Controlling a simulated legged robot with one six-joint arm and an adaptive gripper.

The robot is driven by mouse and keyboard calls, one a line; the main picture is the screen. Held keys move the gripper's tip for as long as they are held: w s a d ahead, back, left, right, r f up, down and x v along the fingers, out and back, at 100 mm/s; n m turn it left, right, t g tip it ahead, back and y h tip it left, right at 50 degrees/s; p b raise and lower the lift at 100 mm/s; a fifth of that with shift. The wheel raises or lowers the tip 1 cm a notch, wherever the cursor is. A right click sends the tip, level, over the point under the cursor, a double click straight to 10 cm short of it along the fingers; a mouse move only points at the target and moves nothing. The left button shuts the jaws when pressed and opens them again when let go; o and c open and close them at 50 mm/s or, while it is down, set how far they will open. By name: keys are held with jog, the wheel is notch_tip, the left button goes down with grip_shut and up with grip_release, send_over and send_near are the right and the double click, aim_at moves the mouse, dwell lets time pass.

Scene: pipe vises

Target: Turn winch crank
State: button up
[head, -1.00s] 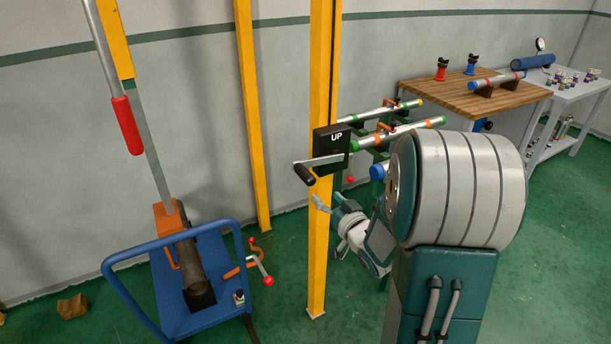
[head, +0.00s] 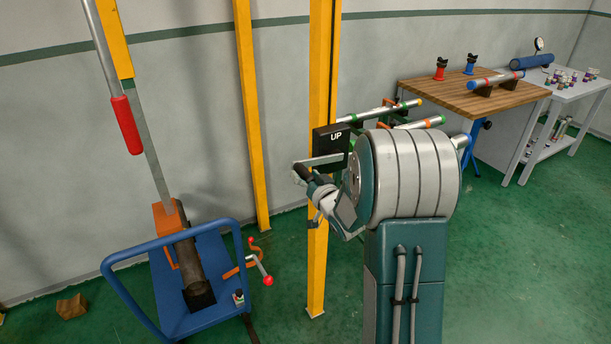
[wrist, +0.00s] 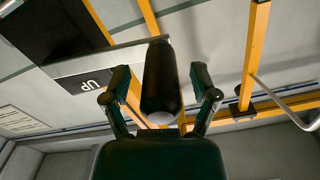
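The winch is a black box (head: 331,140) marked "UP" on a yellow post. Its silver crank arm (head: 322,160) reaches left to a black handle (head: 301,171). In the wrist view the handle (wrist: 160,82) stands between the two fingers of my gripper (wrist: 163,98), with a visible gap on each side. The gripper is open around the handle. In the head view my gripper (head: 306,180) is at the handle and hides part of it. The black box (wrist: 55,30) and the crank arm (wrist: 105,56) also show in the wrist view.
A blue cart (head: 190,318) carrying a pipe and red-handled lever stands at left. A yellow post (head: 252,120) rises behind. A wooden workbench (head: 478,92) and a grey table (head: 568,94) stand at right. Green floor is open at right.

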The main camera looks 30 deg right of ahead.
grip_shut()
jog(key=shift+f, duration=0.1)
